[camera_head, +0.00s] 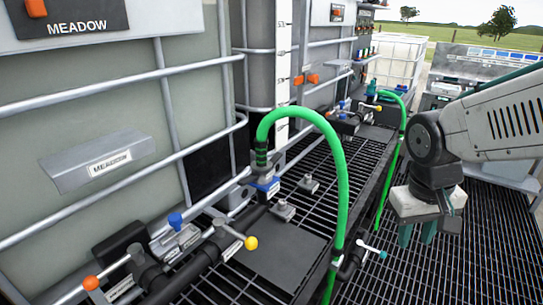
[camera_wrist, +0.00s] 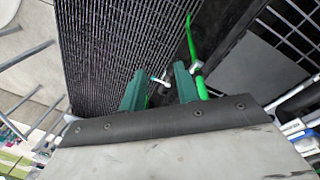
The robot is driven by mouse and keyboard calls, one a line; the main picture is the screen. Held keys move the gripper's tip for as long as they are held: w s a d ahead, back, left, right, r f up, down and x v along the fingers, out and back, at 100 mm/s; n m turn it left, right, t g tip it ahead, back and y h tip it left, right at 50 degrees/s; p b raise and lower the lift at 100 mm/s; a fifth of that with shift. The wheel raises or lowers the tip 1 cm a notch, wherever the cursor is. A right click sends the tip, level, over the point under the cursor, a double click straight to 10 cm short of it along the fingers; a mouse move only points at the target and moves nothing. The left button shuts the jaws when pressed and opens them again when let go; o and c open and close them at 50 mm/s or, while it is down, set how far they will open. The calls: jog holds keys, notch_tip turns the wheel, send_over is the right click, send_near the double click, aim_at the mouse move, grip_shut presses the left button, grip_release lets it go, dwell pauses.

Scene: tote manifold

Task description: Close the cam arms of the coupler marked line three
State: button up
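A coupler (camera_head: 262,172) with a blue body joins the near end of the green hose (camera_head: 335,150) to a fitting beside the Meadow tank in the head view. A second coupler (camera_head: 371,92) stands farther back at another green hose. I cannot read a line three mark on either, and their cam arms are too small to judge. My gripper (camera_head: 417,236) hangs right of the near hose, above the grating, clear of both couplers. In the wrist view its green fingers (camera_wrist: 160,92) are apart with nothing between them.
A hose valve with a white, teal-tipped handle (camera_head: 370,250) sits below and left of my gripper; its handle also shows in the wrist view (camera_wrist: 160,80). Valves with yellow (camera_head: 250,243) and orange (camera_head: 91,283) knobs line the tank front. Open grating (camera_head: 455,265) lies at right.

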aim_at(280, 158)
jog(key=w+a+f+m+t+y, duration=0.1)
jog(key=w+a+f+t, duration=0.2)
jog(key=w, duration=0.5)
jog(key=w+a+f+t+y, duration=0.15)
jog(key=w+f, duration=0.25)
jog(key=w, duration=0.5)
jog(key=w+a+f+m+t+y, duration=0.1)
jog(key=w+f+t, duration=0.25)
jog(key=w, duration=0.45)
jog(key=w+a+r+m+t+y, duration=0.1)
jog(key=w+a+y, duration=0.1)
jog(key=a+y, duration=0.15)
jog(key=w+a+r+t+y, duration=0.1)
jog(key=w+a+y, duration=0.2)
jog(key=a, duration=0.2)
jog(key=a+r+y, duration=0.1)
jog(key=r+y, duration=0.1)
jog(key=s+a+r+m+y, duration=0.1)
jog(key=a+r+y, duration=0.1)
jog(key=r, duration=0.1)
jog(key=s+a+r+y, duration=0.1)
jog(key=a+r+y, duration=0.1)
jog(key=shift+s+r, duration=0.15)
jog(key=shift+r, duration=0.15)
jog(key=shift+a+r+m, duration=0.1)
jog(key=shift+a+m, duration=0.05)
jog(key=shift+m, duration=0.15)
jog(key=x, duration=0.7)
jog(key=shift+w+a, duration=0.15)
jog(key=shift+w, duration=0.15)
